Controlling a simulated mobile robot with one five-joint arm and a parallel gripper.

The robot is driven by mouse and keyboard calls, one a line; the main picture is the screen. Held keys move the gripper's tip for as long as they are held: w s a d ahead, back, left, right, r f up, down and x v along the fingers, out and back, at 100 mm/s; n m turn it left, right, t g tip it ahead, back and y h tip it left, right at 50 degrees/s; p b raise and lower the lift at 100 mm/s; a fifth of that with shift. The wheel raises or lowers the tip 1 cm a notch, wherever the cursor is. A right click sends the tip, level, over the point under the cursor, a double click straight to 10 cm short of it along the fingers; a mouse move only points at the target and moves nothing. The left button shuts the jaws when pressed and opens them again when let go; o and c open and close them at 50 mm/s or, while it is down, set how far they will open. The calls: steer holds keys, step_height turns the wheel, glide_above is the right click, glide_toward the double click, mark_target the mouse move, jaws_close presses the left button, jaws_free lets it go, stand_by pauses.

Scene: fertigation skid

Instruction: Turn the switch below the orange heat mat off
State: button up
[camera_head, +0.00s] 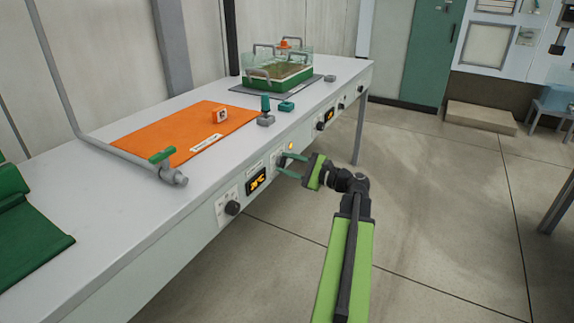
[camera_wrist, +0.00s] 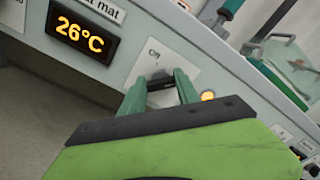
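The orange heat mat (camera_head: 185,135) lies flat on the bench top. Below it, the front panel has a display (camera_head: 256,181) that also shows in the wrist view (camera_wrist: 82,32), reading 26°C. Right of the display is a dark rotary switch (camera_wrist: 160,84) on a pale plate marked "Off" at its top. An amber lamp (camera_wrist: 208,96) beside the switch is lit; it also shows in the head view (camera_head: 291,146). My gripper (camera_head: 282,163) is at the panel, with its green fingers apart on either side of the switch. I cannot tell whether they touch it. The fingers partly hide the switch.
Another knob (camera_head: 232,208) sits left of the display. A second display (camera_head: 328,115) and more knobs lie farther right along the panel. The floor in front is clear.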

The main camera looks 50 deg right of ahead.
steer(key=c, duration=0.5)
steer(key=shift+a, duration=0.2)
jaws_close()
steer(key=shift+d, duration=0.1)
steer(key=shift+n, duration=0.4)
steer(key=n, duration=0.6)
steer(key=shift+f, duration=0.2)
steer(key=n, duration=0.5)
steer(key=shift+f+n+b, duration=0.15)
steer(key=shift+n+b, duration=0.15)
steer(key=shift+n, duration=0.1)
steer(key=n, duration=0.5)
steer(key=shift+d+f, duration=0.1)
steer(key=shift+n, duration=0.3)
